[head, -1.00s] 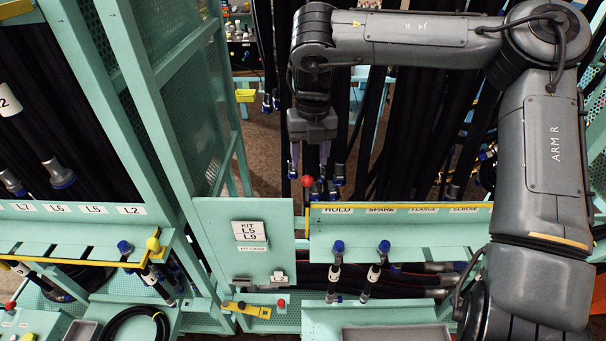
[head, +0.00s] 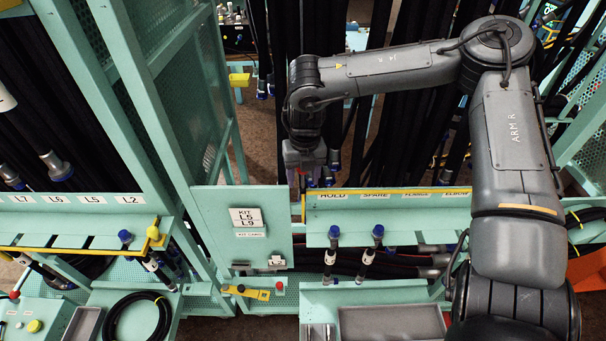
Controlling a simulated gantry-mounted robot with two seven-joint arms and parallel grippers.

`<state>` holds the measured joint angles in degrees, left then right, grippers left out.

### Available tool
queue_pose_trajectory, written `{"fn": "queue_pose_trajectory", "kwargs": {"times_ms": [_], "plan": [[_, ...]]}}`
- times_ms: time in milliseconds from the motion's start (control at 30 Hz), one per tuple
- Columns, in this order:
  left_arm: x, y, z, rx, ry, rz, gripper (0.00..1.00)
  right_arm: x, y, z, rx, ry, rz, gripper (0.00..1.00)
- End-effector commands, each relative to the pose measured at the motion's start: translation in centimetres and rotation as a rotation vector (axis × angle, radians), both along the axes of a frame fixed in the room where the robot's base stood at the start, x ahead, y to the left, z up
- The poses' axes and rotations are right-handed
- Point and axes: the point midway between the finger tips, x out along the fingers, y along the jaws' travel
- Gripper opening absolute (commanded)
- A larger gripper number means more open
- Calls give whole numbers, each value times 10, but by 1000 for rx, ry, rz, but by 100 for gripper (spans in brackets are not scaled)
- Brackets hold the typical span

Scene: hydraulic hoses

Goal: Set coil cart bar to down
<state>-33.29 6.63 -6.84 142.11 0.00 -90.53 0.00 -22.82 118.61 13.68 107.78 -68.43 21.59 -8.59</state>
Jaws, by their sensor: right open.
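My right gripper (head: 303,178) hangs pointing down at the left end of the labelled teal shelf (head: 345,212), right of the kit panel (head: 211,212). Its jaws are open; the fingers are small and partly dark against the hoses. The red-knobbed upright seen there a second ago is now hidden behind or between the fingers, and I cannot tell whether they touch it. I cannot tell for sure which part is the coil cart bar. My left gripper is not in view.
Blue-capped hose ends (head: 377,233) stand up in the shelf's front. A grey tray (head: 392,322) and a coiled black hose (head: 138,317) lie at the front. A teal frame post (head: 150,100) rises left of the gripper.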

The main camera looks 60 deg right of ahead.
Motion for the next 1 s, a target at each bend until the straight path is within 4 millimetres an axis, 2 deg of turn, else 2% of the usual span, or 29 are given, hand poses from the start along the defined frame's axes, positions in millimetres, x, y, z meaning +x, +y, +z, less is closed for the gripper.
{"fn": "queue_pose_trajectory", "kwargs": {"times_ms": [233,267,600,1000], "plan": [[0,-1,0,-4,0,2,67,0,0,-1,1,-1,0,56],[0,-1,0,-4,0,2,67,0,0,-1,1,-1,0,53],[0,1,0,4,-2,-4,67,0,0,0,0,0,0,1],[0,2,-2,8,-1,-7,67,0,-5,0,-21,-12,0,0]]}}
